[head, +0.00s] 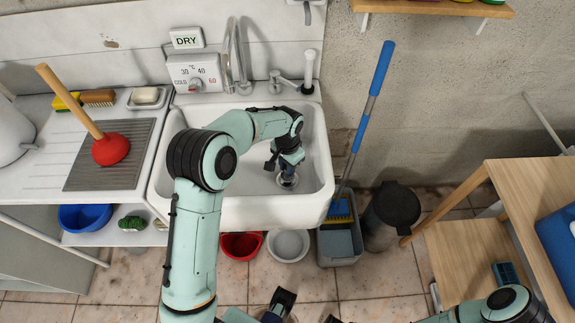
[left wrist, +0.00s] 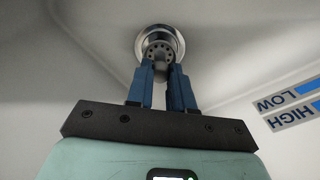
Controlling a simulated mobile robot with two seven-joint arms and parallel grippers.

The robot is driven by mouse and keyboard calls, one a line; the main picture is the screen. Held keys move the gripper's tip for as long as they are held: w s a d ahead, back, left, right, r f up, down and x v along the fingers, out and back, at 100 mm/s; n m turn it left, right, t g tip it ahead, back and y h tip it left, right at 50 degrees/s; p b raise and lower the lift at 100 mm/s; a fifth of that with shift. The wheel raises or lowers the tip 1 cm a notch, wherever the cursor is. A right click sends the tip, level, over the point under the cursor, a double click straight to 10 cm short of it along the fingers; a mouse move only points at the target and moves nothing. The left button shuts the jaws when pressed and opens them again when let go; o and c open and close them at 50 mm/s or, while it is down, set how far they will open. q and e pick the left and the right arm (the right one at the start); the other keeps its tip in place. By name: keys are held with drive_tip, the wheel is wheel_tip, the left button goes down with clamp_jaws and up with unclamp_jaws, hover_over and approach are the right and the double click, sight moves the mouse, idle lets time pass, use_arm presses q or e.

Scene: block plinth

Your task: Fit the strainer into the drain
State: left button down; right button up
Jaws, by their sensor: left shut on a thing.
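My left gripper (head: 289,168) reaches down into the white sink (head: 225,207), its blue fingers pointing at the sink floor. In the left wrist view the fingers (left wrist: 161,80) are shut on the strainer (left wrist: 160,53), a small grey round piece with dark holes. The chrome ring of the drain (left wrist: 148,32) shows behind and around the strainer. The strainer lies over the drain opening in that view; I cannot tell whether it touches or sits in it. In the head view the drain (head: 288,183) is partly hidden by the gripper.
A red plunger (head: 110,149) stands on the draining board at left. The tap (head: 237,65) rises at the sink's back. Below are a red bowl (head: 240,246), a pale bowl (head: 288,245) and a grey bucket (head: 340,243). A blue-handled mop (head: 373,95) leans at right.

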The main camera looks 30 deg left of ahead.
use_arm(q)
drive_tip(key=shift+f+b, duration=0.85)
drive_tip(key=shift+f, duration=0.65)
drive_tip(key=shift+r, duration=0.1)
drive_tip(key=shift+c, duration=2.2)
unclamp_jaws()
drive_tip(key=shift+r+p, duration=1.85)
drive_tip(key=shift+r, duration=0.65)
